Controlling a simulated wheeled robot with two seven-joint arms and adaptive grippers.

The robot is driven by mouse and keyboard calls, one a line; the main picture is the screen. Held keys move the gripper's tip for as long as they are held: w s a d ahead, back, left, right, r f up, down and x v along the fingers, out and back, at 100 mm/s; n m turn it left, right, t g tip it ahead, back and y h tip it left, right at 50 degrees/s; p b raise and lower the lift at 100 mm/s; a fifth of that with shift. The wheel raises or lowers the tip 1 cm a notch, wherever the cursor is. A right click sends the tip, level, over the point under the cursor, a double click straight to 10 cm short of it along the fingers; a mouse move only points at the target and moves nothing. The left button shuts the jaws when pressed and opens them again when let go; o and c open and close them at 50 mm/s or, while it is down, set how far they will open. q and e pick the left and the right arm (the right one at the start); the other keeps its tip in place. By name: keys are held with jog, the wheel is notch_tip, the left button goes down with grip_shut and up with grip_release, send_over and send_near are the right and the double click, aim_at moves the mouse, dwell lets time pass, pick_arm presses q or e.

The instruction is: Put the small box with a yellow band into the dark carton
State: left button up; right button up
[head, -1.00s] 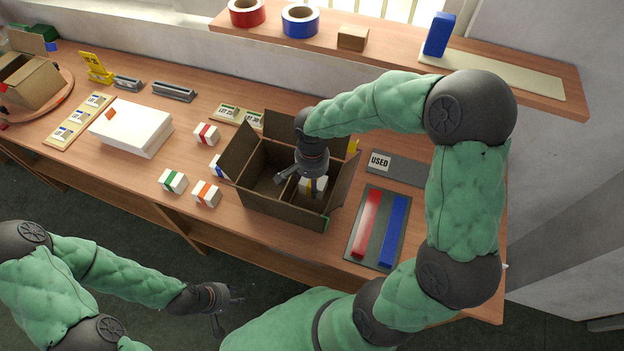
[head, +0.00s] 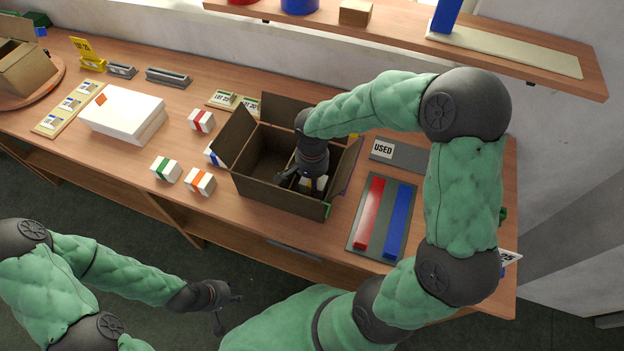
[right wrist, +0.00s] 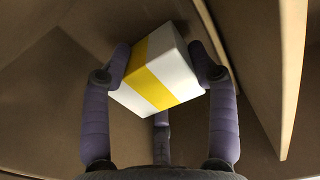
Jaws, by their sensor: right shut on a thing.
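The small white box with a yellow band (right wrist: 160,72) is between the fingers of my right gripper (right wrist: 163,75) in the right wrist view. In the head view, the box (head: 319,184) shows partly behind the gripper (head: 306,184), inside the dark carton (head: 270,190). The carton stands open on the table, its flaps spread. The box looks tilted in the wrist view; I cannot tell whether it touches the carton floor. My left gripper (head: 229,308) is empty, fingers apart, in front of the table and away from the carton.
White boxes with red (head: 201,120), green (head: 166,169) and orange (head: 200,181) bands stand left of the carton. A mat with a red bar (head: 369,214) and a blue bar (head: 397,221) lies to its right. A shelf (head: 560,70) overhangs the back.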

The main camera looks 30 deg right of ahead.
jog(key=o, duration=1.3)
jog(key=shift+c, duration=0.2)
jog(key=shift+r, duration=0.1)
notch_tip(320, 180, up, 12)
jog(key=p, duration=0.8)
jog(key=shift+p, duration=0.3)
